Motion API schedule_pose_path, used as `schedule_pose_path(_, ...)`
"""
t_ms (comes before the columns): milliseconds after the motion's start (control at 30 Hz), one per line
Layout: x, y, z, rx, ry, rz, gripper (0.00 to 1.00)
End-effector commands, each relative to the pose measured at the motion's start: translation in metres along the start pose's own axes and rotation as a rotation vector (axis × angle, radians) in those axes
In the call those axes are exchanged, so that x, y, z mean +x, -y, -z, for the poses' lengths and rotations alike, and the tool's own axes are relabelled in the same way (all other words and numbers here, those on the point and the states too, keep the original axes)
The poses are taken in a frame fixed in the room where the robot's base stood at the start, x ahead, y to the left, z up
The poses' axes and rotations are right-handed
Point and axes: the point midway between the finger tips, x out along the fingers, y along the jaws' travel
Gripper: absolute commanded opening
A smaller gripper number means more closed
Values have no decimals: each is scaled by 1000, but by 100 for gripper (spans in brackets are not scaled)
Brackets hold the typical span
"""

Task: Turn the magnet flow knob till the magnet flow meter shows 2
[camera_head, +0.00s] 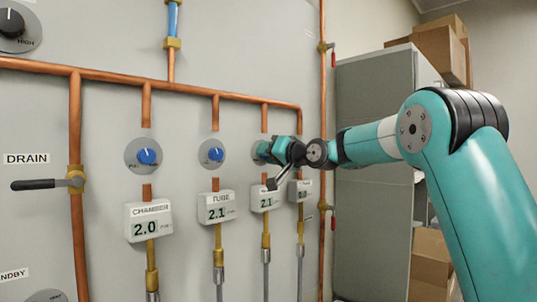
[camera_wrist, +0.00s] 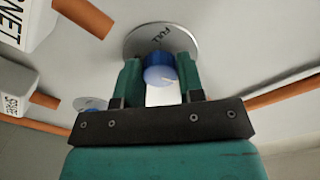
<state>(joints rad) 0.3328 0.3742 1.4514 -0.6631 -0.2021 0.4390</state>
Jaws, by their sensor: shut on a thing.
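My gripper (camera_wrist: 161,84) is shut on the blue magnet flow knob (camera_wrist: 158,74), one finger on each side. The knob stands on a round grey plate (camera_wrist: 140,38) marked FULL. In the head view my gripper (camera_head: 268,152) covers most of this knob, the third from the left. The magnet flow meter (camera_head: 265,199) is the white box below it, and it reads 2.1. Its label is partly hidden by my gripper, but the letters NET show on the box (camera_wrist: 22,22) in the wrist view.
The chamber meter (camera_head: 148,221) reads 2.0, the tube meter (camera_head: 217,206) 2.1, and the rightmost meter (camera_head: 300,191) about 0.0. Blue chamber (camera_head: 147,156) and tube (camera_head: 215,154) knobs sit to the left. Copper pipes (camera_head: 120,78) run across the panel. A grey cabinet (camera_head: 372,215) stands at right.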

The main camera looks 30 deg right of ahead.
Motion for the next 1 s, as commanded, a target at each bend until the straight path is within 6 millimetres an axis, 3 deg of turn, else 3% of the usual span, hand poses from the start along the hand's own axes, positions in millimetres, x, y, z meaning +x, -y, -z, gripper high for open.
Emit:
schedule_pose_path(667,0,0,1,66,-3,0,12)
schedule_pose_path(700,0,0,1,66,-3,0,42)
schedule_pose_path(800,0,0,1,66,-2,0,61)
schedule_pose_path(1000,0,0,0,66,-1,0,61)
